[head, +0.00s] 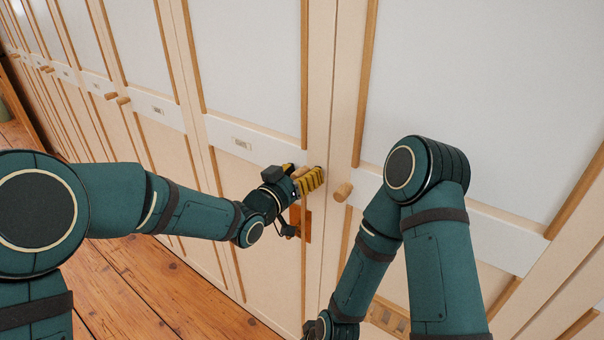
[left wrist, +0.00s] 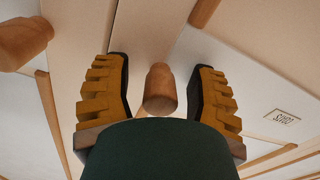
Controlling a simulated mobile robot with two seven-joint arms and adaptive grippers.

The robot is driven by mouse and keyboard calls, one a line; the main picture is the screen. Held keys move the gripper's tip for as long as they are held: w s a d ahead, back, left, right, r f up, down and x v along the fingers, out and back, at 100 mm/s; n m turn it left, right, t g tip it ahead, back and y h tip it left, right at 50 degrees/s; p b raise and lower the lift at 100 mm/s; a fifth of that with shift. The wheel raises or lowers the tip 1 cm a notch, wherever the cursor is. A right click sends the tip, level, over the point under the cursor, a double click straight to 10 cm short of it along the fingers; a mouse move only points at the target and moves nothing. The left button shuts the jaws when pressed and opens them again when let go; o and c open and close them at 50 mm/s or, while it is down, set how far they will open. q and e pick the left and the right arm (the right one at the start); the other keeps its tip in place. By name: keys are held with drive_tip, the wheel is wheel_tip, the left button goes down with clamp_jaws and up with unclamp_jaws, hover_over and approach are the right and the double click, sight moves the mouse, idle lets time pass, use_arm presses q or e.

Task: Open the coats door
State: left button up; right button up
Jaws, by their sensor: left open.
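The coats door (head: 259,190) is a pale panelled door with timber strips and looks closed. Its small label (left wrist: 283,116) appears upside down in the left wrist view and seems to read COATS. Its round wooden knob (left wrist: 160,90) stands between the two yellow ribbed fingers of my left gripper (left wrist: 160,75), with a visible gap on each side. In the head view my left gripper (head: 309,179) is at the knob by the door's right edge and covers most of it. It is open. My right arm reaches down at the right; its gripper is out of view.
A neighbouring door (head: 455,110) on the right has its own wooden knob (head: 342,191) close to my left gripper. More closed doors run off to the left. The plank floor (head: 140,290) is clear at lower left.

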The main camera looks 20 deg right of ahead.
use_arm(q)
clamp_jaws()
